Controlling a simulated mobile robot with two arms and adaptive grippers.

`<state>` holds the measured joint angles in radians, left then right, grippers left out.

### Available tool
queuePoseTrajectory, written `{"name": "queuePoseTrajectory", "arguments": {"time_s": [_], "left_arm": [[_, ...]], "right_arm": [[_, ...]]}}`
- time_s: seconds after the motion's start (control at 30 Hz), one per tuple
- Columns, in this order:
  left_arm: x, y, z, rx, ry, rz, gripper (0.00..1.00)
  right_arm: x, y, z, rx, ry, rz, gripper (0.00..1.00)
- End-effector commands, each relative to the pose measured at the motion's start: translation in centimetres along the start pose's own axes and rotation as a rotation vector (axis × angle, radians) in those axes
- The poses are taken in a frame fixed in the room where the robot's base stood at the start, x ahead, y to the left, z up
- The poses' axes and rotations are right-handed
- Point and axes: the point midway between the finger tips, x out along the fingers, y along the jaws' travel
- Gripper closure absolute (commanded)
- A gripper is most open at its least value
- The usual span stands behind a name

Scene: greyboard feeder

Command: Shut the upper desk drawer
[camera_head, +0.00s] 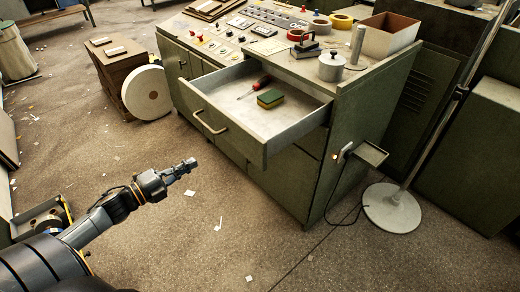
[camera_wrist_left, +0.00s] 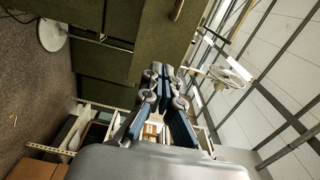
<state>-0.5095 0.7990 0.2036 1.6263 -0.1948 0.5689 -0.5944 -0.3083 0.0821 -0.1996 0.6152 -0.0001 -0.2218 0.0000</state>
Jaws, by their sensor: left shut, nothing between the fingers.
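The upper desk drawer (camera_head: 225,126) is pulled out of the green desk (camera_head: 352,130). A pale curved handle (camera_head: 209,122) is on its front. A screwdriver (camera_head: 254,87) and a yellow-green sponge (camera_head: 270,99) lie inside it. My left gripper (camera_head: 190,164) is shut and empty, in front of and to the left of the drawer front, with a gap between them. In the left wrist view its closed fingers (camera_wrist_left: 160,72) point towards green panels. My right gripper is in neither view.
The desk top carries a control panel (camera_head: 240,30), a lidded metal pot (camera_head: 331,66), tape rolls and an open box (camera_head: 388,36). A stand with a round base (camera_head: 391,208) is to the right. A white roll (camera_head: 147,92) leans by boxes at left. Floor before the drawer is mostly clear.

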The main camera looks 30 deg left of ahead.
Motion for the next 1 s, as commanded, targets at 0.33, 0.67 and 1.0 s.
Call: {"name": "queuePoseTrajectory", "arguments": {"time_s": [0.33, 0.67, 1.0], "left_arm": [[3.7, -0.9, -0.3, 0.020, 0.017, -0.015, 1.00], [9.4, -0.9, -0.4, 0.017, 0.016, -0.014, 1.00], [13.5, -0.8, -0.5, 0.016, 0.015, -0.011, 1.00]], "right_arm": [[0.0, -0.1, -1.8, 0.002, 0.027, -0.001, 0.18], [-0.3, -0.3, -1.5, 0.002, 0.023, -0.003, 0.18], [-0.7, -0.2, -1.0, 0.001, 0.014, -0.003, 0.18]]}}
